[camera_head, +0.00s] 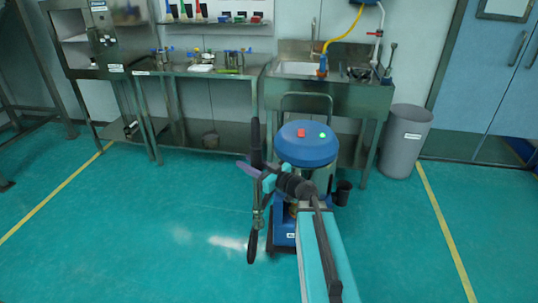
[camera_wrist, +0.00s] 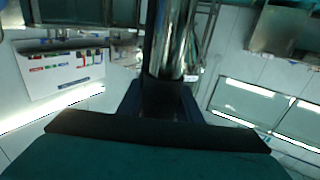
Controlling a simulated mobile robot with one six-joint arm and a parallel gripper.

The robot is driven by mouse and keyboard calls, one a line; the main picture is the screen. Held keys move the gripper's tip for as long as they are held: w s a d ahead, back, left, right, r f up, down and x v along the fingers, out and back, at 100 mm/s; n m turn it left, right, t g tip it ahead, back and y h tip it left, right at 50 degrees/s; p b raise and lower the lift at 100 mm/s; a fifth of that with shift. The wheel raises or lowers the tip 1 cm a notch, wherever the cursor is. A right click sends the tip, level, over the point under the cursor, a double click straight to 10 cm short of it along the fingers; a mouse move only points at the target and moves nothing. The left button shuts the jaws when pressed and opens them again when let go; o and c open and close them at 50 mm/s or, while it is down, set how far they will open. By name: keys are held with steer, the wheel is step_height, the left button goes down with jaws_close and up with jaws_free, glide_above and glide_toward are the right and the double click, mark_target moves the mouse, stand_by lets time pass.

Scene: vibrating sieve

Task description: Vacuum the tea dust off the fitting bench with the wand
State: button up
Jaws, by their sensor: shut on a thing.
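My gripper (camera_head: 267,184) is shut on the wand and holds it roughly upright above the floor. The wand (camera_head: 252,245) has dark ends and a metal middle part. In the wrist view its shiny tube (camera_wrist: 172,40) rises between the fingers (camera_wrist: 165,98). A blue round-topped vacuum (camera_head: 307,145) with a red and a green button stands just behind my gripper, partly hidden by my arm. A steel bench (camera_head: 210,70), probably the fitting bench, stands at the back left with small parts on it. Dust on it is too small to make out.
A steel sink unit (camera_head: 372,98) with a yellow hose (camera_head: 343,36) stands behind the vacuum. A steel cabinet (camera_head: 85,60) is at far left.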

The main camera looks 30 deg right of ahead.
steer(key=s+a+f+n+g+y, duration=0.1)
steer(key=s+a+n+g+y, duration=0.4)
steer(key=a, duration=0.8)
steer(key=s+y, duration=0.2)
steer(key=shift+s+a+n+g, duration=0.25)
steer(key=shift+s+n+g, duration=0.1)
steer(key=shift+n+g, duration=0.05)
steer(key=shift+w, duration=0.15)
